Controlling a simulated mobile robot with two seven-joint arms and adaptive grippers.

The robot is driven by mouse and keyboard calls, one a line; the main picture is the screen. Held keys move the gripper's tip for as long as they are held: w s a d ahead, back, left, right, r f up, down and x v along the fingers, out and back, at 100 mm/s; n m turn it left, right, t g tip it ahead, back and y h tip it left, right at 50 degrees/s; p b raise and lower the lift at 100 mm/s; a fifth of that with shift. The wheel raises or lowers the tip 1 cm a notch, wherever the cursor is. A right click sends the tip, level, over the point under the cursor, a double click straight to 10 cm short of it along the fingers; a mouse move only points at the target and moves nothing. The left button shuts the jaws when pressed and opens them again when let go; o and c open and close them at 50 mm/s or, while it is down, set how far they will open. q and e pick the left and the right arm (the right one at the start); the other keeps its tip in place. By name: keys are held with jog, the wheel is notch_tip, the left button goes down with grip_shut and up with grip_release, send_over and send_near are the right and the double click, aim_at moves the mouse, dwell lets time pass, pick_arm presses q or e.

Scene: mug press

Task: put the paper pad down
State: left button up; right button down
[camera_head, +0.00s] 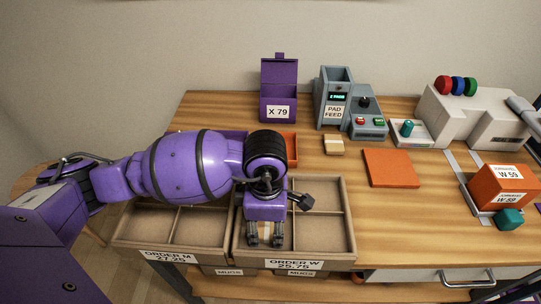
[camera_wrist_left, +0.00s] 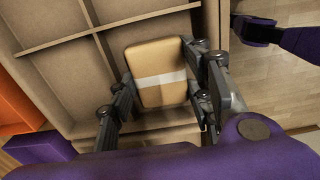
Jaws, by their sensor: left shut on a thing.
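The paper pad (camera_wrist_left: 158,78) is a tan block with a white band, best seen in the left wrist view. My left gripper (camera_wrist_left: 158,92) is shut on it, with a finger at each side. In the head view my left gripper (camera_head: 265,236) points down over the front left compartment of the ORDER W box (camera_head: 348,222), and it hides most of the pad. The pad is in or just above this compartment, near the front wall; I cannot tell whether it touches the floor.
The ORDER M box (camera_head: 128,236) stands directly to the left. Another tan pad (camera_head: 333,146) lies before the pad feed machine (camera_head: 335,98). An orange mat (camera_head: 390,168), a purple X 79 box (camera_head: 279,90) and an orange W 59 box (camera_head: 498,187) are on the table.

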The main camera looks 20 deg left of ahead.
aim_at(267, 228)
pick_arm(q)
jog(key=shift+f, duration=0.15)
jog(key=o, duration=0.6)
jog(key=shift+c, duration=0.2)
notch_tip(267, 228, up, 13)
jog(key=shift+f, duration=0.2)
